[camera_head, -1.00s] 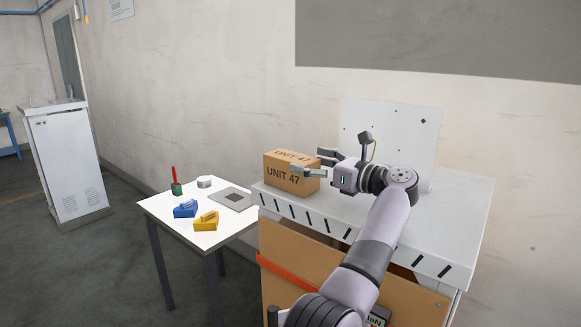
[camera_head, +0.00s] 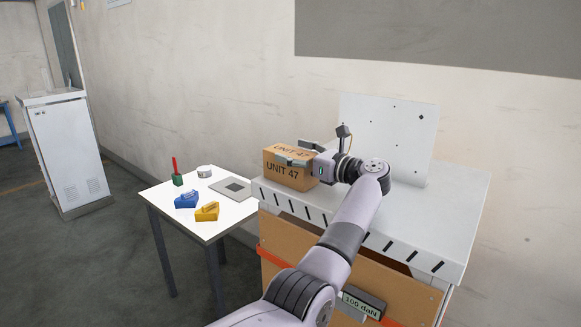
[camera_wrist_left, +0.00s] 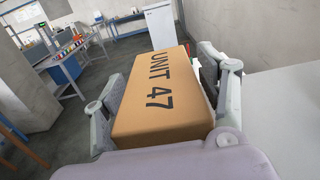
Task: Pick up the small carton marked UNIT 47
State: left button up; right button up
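The small brown carton (camera_head: 285,174) marked UNIT 47 stands upright near the left end of the light-grey cabinet top. It also shows in the left wrist view (camera_wrist_left: 160,95), its lettered top towards the camera. My left gripper (camera_head: 292,151) reaches the carton from the right. One finger lies over its near side and top edge, the other towards its far side. In the wrist view the spread fingers (camera_wrist_left: 161,63) stand on either side of the carton. A narrow gap seems to show at the right finger; contact on the left is unclear. My right gripper is not in view.
A white panel (camera_head: 388,135) stands at the back of the cabinet top (camera_head: 440,205). A lower white table (camera_head: 160,198) to the left holds a blue block (camera_head: 187,200), a yellow block (camera_head: 207,212), a grey plate (camera_head: 231,188) and small items. The cabinet top's right side is clear.

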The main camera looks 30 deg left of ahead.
pick_arm(q)
jog(key=c, duration=1.1)
jog(key=shift+r, duration=0.1)
jog(key=shift+r, duration=0.1)
